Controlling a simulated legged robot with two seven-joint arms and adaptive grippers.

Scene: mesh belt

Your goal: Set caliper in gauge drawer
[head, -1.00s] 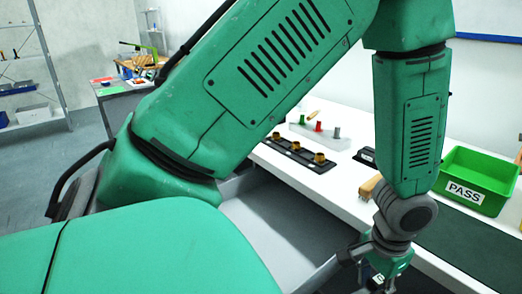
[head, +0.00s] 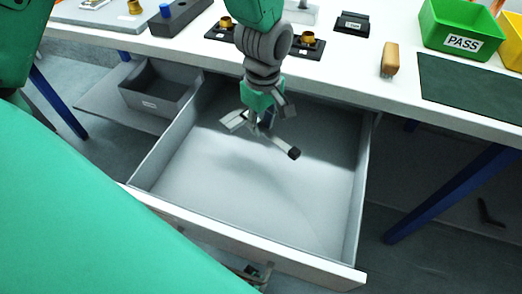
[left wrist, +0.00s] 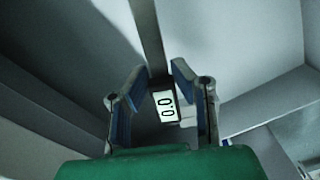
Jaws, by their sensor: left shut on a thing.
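My left gripper (head: 262,122) is shut on the caliper (head: 281,145) and holds it tilted above the open gauge drawer (head: 180,221). The caliper is a grey bar with a dark end; the fingers hide part of it in the head view. In the left wrist view, the caliper's display (left wrist: 165,105) reads 0.0 and sits between the blue-padded fingers of the left gripper (left wrist: 158,92). The grey drawer is pulled out below the white bench, and its floor looks bare. My right gripper is not in view.
A green PASS bin (head: 458,30), a dark mat (head: 470,88), a wooden-handled tool (head: 390,60) and brass gauges (head: 308,40) stand on the bench (head: 340,78). A grey open box (head: 160,95) is left of the drawer. The drawer walls stand around the caliper.

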